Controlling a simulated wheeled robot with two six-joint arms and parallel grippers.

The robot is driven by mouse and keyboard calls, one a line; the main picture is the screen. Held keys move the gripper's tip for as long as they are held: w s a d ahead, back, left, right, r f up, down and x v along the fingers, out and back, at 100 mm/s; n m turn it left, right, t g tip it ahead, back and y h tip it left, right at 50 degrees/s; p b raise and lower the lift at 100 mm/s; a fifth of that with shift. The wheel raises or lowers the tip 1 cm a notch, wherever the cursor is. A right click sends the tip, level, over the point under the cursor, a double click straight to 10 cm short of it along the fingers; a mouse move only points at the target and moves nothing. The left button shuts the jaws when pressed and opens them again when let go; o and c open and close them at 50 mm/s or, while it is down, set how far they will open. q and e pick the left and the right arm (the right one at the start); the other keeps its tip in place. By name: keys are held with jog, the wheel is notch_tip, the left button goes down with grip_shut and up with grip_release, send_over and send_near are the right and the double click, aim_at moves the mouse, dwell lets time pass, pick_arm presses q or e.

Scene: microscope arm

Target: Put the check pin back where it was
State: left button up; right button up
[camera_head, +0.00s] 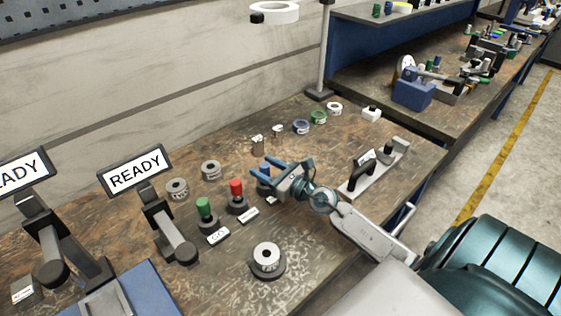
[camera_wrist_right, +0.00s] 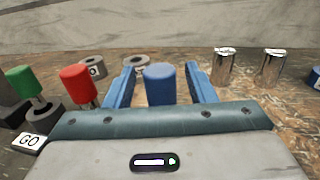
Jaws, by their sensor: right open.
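A blue-topped pin (camera_wrist_right: 159,85) stands upright between the two fingers of my right gripper (camera_wrist_right: 159,92) in the right wrist view. The label by the blue pin is mostly hidden, so I cannot read which pin is the check pin. My left gripper is not in view.
A grey ring (camera_head: 267,256) sits on a round base near the front edge. Two more grey rings (camera_head: 177,188) lie behind the pins. Two shiny cylinders (camera_wrist_right: 224,66) stand right of the gripper. A fixture with a black handle (camera_head: 361,173) is at right. READY displays (camera_head: 136,168) stand left.

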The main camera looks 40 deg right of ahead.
jog(key=b+v, duration=0.3)
jog(key=v, duration=0.7)
jog(key=shift+s+f+b, duration=0.15)
jog(key=shift+s+b, duration=0.15)
jog(key=shift+s+d, duration=0.15)
jog(key=shift+s, duration=0.3)
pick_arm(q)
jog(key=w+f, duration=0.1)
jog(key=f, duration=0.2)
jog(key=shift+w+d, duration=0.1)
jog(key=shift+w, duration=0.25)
pick_arm(e)
jog(key=shift+s, duration=0.2)
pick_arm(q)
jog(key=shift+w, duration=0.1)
pick_arm(e)
jog(key=shift+d, duration=0.1)
